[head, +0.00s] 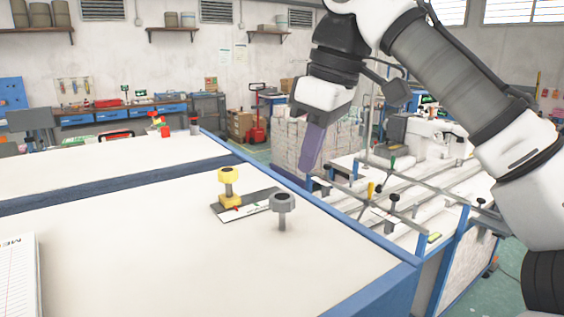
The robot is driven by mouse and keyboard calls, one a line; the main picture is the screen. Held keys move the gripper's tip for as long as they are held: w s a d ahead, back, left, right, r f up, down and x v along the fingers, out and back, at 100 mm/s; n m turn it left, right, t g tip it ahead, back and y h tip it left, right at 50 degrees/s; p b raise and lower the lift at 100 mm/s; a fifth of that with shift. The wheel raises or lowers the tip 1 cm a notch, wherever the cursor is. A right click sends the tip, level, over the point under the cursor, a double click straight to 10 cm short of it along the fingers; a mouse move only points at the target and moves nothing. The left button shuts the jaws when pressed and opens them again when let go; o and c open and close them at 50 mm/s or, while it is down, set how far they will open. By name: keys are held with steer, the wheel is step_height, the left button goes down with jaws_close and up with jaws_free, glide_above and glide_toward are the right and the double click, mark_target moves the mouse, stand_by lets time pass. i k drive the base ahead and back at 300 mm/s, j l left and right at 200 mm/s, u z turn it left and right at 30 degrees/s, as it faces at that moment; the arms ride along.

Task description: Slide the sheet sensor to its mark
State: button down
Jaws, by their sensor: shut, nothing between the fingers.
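A dark flat strip (250,204) with small red and green marks lies on the near white table. A yellow knob (229,178) on a yellow block stands at its left end, and a grey knob (283,203) stands by its right end. On the machine to the right, small clamps with a yellow handle (371,189) and a green handle (392,164) sit along metal bars. I cannot tell which of these parts is the sheet sensor. My gripper (308,165) hangs above the table's far right edge, fingers shut and empty, pointing down, apart from the knobs.
The white tabletop (130,240) has wide free room around the strip. A notepad (20,275) lies at the left front edge. A red object (165,131) and a small grey canister (194,126) stand on the far table. The machine (440,190) with its bars stands right.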

mark_target(228, 175)
steer(key=k, duration=1)
